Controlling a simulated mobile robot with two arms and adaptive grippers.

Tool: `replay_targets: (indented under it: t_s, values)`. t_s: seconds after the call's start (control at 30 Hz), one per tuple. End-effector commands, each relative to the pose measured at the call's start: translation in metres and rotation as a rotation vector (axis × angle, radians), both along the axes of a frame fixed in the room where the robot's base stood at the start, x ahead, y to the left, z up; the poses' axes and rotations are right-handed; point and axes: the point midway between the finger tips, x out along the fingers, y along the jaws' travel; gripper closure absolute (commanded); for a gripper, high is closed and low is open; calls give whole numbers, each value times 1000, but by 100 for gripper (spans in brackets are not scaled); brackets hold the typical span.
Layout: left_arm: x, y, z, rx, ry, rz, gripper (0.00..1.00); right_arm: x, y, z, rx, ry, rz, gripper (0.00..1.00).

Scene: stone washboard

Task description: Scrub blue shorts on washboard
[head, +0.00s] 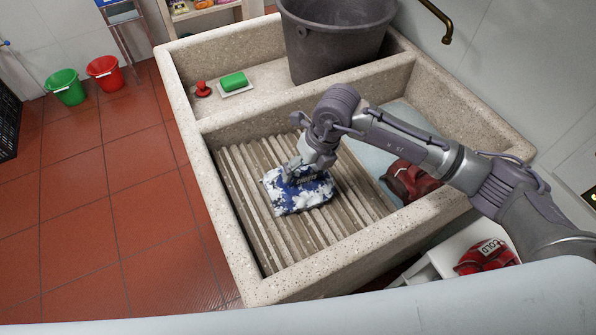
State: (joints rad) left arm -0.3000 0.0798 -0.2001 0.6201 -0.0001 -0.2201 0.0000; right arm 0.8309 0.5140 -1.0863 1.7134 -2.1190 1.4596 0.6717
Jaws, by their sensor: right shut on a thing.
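The blue shorts (301,194), with white foam-like patches over much of them, lie flat on the ribbed stone washboard (258,238) in the front basin of the sink. My right gripper (291,171) is shut on the shorts at their upper left edge. The fingertips are small and partly hidden by the wrist. My left gripper is not in view.
Red cloth (408,181) lies right of the washboard. The stone rim (215,215) surrounds the basin.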

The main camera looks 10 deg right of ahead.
Motion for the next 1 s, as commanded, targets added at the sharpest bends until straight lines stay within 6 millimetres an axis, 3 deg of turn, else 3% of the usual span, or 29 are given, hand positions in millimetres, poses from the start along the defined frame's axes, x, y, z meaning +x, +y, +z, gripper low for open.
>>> replay_targets:
  t_s: [1.0]
  values:
    - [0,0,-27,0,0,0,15,26,-75,-15,-8,2,-5,57]
